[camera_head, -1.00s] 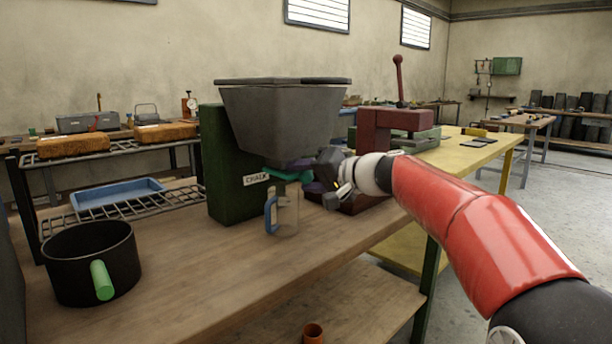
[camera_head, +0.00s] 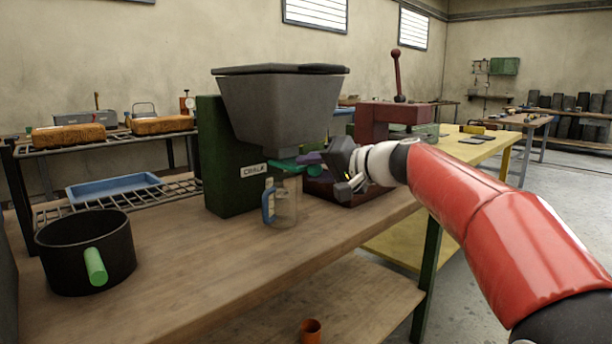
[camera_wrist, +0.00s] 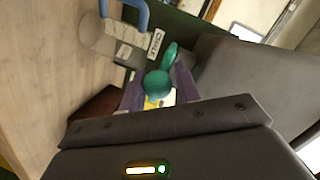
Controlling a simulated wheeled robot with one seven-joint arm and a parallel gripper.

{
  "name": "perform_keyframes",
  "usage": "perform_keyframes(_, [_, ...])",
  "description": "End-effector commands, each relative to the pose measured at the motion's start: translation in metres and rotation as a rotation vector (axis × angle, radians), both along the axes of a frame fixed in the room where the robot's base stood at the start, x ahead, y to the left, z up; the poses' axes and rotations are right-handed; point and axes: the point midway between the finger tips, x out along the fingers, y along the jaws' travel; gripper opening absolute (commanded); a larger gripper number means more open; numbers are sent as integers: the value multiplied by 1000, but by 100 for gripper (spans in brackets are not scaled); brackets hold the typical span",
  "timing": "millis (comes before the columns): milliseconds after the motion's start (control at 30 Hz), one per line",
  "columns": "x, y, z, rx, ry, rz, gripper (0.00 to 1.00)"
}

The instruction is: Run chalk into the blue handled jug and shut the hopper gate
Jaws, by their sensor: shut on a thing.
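The grey hopper (camera_head: 280,108) stands on a green stand with a CHALK label (camera_head: 254,171). The clear jug (camera_head: 286,201) with a blue handle (camera_head: 268,203) stands upright on the bench under the hopper's outlet. It also shows in the wrist view (camera_wrist: 97,36); I cannot tell how much chalk it holds. The teal gate (camera_head: 286,164) sits below the hopper, and its round teal knob (camera_wrist: 157,84) lies between my purple fingers. My gripper (camera_head: 313,168) is shut on that knob, to the right of the jug. The outlet's opening is hidden.
A black pot (camera_head: 85,255) with a green handle stands at the bench's front left. A dark red press (camera_head: 395,118) stands behind my gripper. A blue tray (camera_head: 114,187) lies on the rack to the left. An orange cup (camera_head: 311,331) is low down.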

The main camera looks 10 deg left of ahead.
Motion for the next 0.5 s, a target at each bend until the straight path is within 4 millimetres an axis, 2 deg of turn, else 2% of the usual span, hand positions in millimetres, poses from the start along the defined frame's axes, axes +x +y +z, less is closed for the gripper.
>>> perform_keyframes(33, [2,-3,-6,-9,5,-4,0])
perform_keyframes(233, [2,-2,-6,-10,7,-3,0])
perform_keyframes(267, [2,-2,-6,-10,7,-3,37])
perform_keyframes(367, [2,-2,-6,-9,7,-3,49])
perform_keyframes(500, [1,-1,-4,-6,6,-2,49])
